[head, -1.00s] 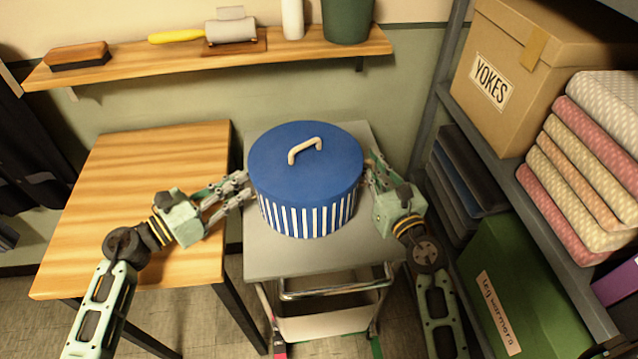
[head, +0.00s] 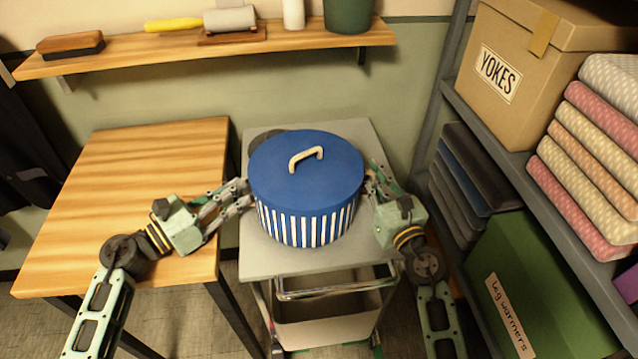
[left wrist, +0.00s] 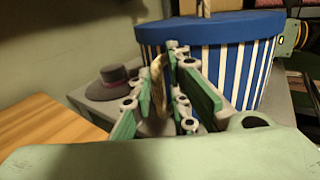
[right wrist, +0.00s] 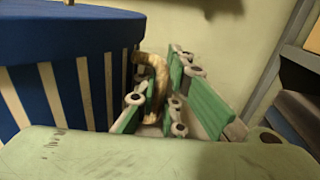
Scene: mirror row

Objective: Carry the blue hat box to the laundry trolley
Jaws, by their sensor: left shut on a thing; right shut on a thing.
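The blue hat box (head: 306,175) has a plain blue lid with a cream handle and blue-and-white striped sides. It is upright above the grey top of a trolley (head: 262,262). I cannot tell whether its base touches that top, or whether this is the laundry trolley. My left gripper (head: 246,190) is shut on a side handle of the box, a pale loop in the left wrist view (left wrist: 158,85). My right gripper (head: 371,184) is shut on the opposite handle, also a pale loop in the right wrist view (right wrist: 153,75).
A dark hat (left wrist: 113,82) lies on the grey top behind the box. A wooden table (head: 130,190) is close on the left. A shelf unit with a carton (head: 530,65), folded textiles and a green box (head: 535,290) stands close on the right. A wall shelf (head: 150,57) runs behind.

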